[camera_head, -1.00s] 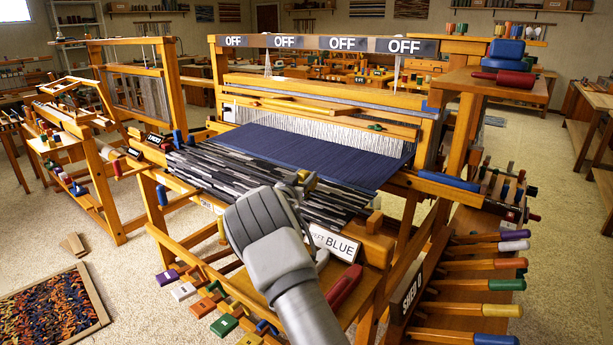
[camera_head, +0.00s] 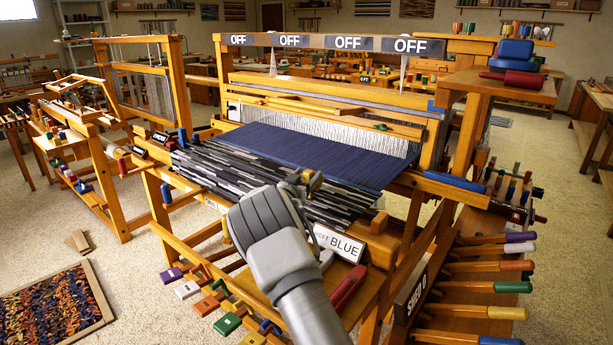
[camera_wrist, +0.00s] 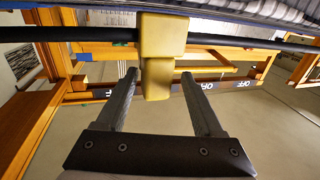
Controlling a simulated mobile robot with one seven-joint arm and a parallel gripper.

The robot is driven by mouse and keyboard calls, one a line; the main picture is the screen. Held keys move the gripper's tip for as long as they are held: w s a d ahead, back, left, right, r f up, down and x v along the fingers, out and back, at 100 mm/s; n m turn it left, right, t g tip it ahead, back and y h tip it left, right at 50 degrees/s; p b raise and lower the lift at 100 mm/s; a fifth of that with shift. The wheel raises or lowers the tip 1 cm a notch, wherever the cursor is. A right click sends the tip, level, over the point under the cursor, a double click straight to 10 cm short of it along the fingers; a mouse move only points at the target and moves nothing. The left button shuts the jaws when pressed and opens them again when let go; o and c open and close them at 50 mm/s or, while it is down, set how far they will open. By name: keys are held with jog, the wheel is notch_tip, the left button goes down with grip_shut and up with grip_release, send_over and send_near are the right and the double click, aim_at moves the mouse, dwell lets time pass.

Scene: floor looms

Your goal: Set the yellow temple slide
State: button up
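The yellow temple slide (camera_wrist: 163,45) is a blocky yellow piece sitting around a dark bar (camera_wrist: 70,34) in the wrist view. Its narrower lower part hangs between the two fingertips of my gripper (camera_wrist: 159,78). The fingers are open, with a gap visible on each side of the slide. In the head view, a small part of the yellow slide (camera_head: 316,182) shows just beyond my gripper (camera_head: 300,184), over the grey and black striped cloth (camera_head: 225,172). My gripper and wrist hide much of that spot.
The wooden loom frame (camera_head: 222,70) surrounds the work, with blue cloth (camera_head: 310,150) behind the stripes. A white label reading BLUE (camera_head: 340,243) and a red piece (camera_head: 348,288) sit close to the right of my wrist. Coloured-tipped levers (camera_head: 490,264) stick out at right.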

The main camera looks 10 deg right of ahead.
notch_tip(320, 180, up, 5)
jog(key=shift+p, duration=0.7)
jog(key=s+d+r, duration=0.6)
jog(key=s+d, duration=0.1)
jog(key=d, duration=0.2)
jog(key=shift+d, duration=0.15)
jog(key=shift+r, duration=0.1)
